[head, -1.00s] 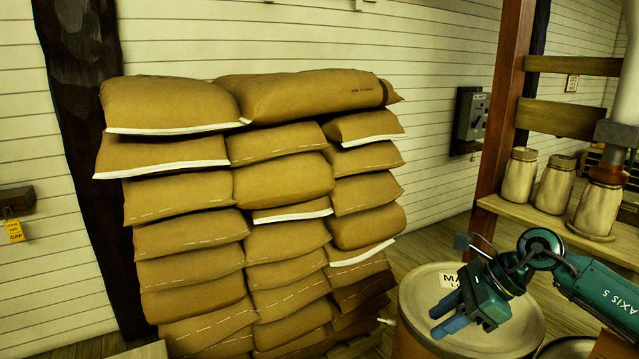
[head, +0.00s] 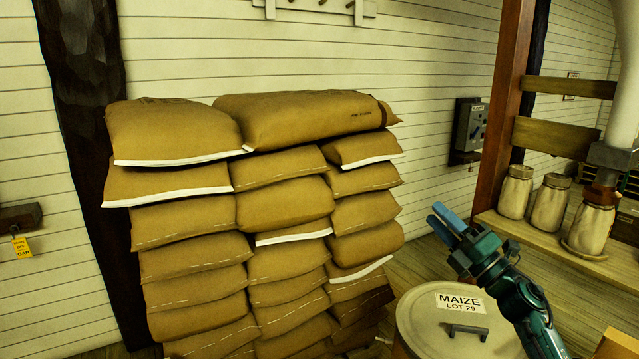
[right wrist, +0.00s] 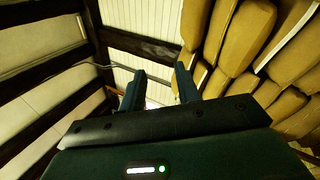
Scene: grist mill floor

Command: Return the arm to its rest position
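My right gripper (head: 440,221) is in the head view, right of the sack stack and above the maize barrel. Its blue fingers point up and to the left, with nothing between them. In the right wrist view its two fingers (right wrist: 160,82) stand apart with an empty gap. The teal right arm comes up from the lower right and hides part of the barrel's right side. My left gripper is not in view.
Full sacks (head: 285,208) are stacked high left of the gripper. The lidded maize barrel (head: 415,318) stands below it. A shelf (head: 560,241) with jars (head: 549,203) and a wooden post (head: 503,110) are to the right. A switch box (head: 471,127) is on the wall.

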